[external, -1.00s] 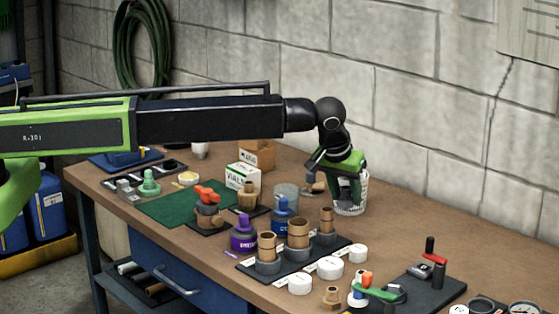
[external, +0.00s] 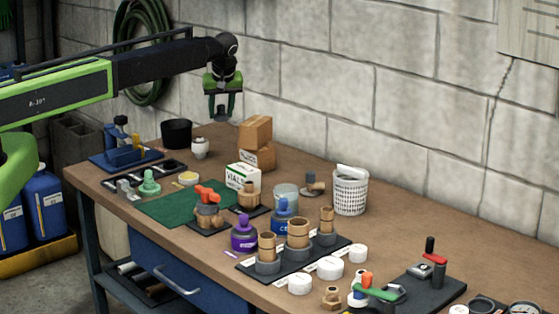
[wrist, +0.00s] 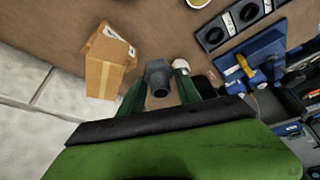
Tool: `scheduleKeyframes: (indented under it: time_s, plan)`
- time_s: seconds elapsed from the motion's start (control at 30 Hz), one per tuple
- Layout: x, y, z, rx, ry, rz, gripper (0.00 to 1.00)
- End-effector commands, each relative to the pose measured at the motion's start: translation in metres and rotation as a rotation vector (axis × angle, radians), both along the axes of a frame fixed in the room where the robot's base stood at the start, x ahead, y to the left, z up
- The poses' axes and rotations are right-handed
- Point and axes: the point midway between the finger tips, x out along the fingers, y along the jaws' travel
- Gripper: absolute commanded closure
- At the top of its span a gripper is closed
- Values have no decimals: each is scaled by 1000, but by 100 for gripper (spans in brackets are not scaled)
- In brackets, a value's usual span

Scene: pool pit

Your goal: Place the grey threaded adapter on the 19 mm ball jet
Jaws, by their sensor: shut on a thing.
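My gripper (external: 222,115) is raised above the back left of the bench, pointing down. In the wrist view its green fingers are shut on the grey threaded adapter (wrist: 158,78), which has a wider hex-like part and a narrower round end with a dark bore. Three brass tubes of differing widths, including a middle one (external: 298,232), stand in grey holders on a dark labelled board (external: 343,243). The labels are too small to read, so I cannot tell which thing is the 19 mm ball jet.
Cardboard boxes (external: 256,132), a white jar (external: 200,148), a black tub (external: 176,133) and a blue fixture (external: 125,150) stand near the back. A white basket (external: 350,190) stands by the wall. Purple (external: 243,237) and blue (external: 283,212) bottles crowd the middle.

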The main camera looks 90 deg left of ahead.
Motion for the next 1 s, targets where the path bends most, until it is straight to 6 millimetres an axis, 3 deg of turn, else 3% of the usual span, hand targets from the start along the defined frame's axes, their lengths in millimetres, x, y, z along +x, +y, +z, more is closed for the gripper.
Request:
scheduleKeyframes:
  time_s: [0.1,0.3,0.43,0.73,1.0]
  plan:
    - [-22,15,3,0,0,32,100]
    - [-29,21,1,0,0,42,100]
    - [-38,38,-16,0,0,43,100]
    - [-74,105,-63,0,0,42,100]
    - [-86,121,-68,0,0,39,100]
